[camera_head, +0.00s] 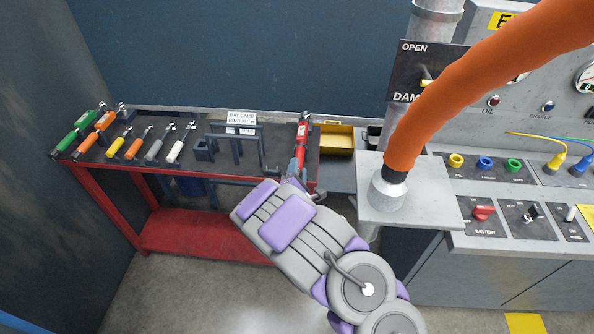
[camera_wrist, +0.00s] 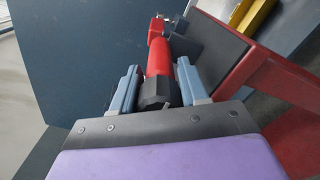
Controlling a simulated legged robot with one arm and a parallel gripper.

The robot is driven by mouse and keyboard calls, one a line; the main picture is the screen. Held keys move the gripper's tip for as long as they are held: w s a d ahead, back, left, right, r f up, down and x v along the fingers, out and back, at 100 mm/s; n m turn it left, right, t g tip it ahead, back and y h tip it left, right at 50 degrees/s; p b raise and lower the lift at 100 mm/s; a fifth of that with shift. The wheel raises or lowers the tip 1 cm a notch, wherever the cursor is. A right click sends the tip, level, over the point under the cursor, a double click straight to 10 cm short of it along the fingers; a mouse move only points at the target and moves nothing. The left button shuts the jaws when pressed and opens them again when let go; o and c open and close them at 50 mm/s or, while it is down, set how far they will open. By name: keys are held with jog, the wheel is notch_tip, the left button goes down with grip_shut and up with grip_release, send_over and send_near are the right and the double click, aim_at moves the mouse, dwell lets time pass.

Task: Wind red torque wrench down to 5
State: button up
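The red torque wrench (camera_head: 302,138) stands out at the right end of the tool bench, its red body and dark head seen in the head view. In the wrist view its red shaft (camera_wrist: 159,57) runs away from me, with a black end grip (camera_wrist: 158,92) nearest. My gripper (camera_head: 297,166) is at the near end of this wrench. In the wrist view my gripper's two blue-grey fingers (camera_wrist: 158,75) lie on either side of the black grip, very close to it. I cannot tell whether they touch it. The scale is not readable.
The red-framed bench (camera_head: 210,172) has a dark top with green, orange, yellow, grey and white-handled tools to the left. A small rack (camera_head: 238,146) and a card (camera_head: 241,118) stand left of the wrench. A yellow bin (camera_head: 337,138) and a control console (camera_head: 500,205) are to the right.

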jog(key=o, duration=0.4)
jog(key=shift+c, duration=0.2)
jog(key=shift+s, duration=0.1)
jog(key=s+p, duration=0.3)
jog(key=s, duration=1.4)
jog(key=shift+a, duration=0.35)
jog(key=shift+f, duration=0.1)
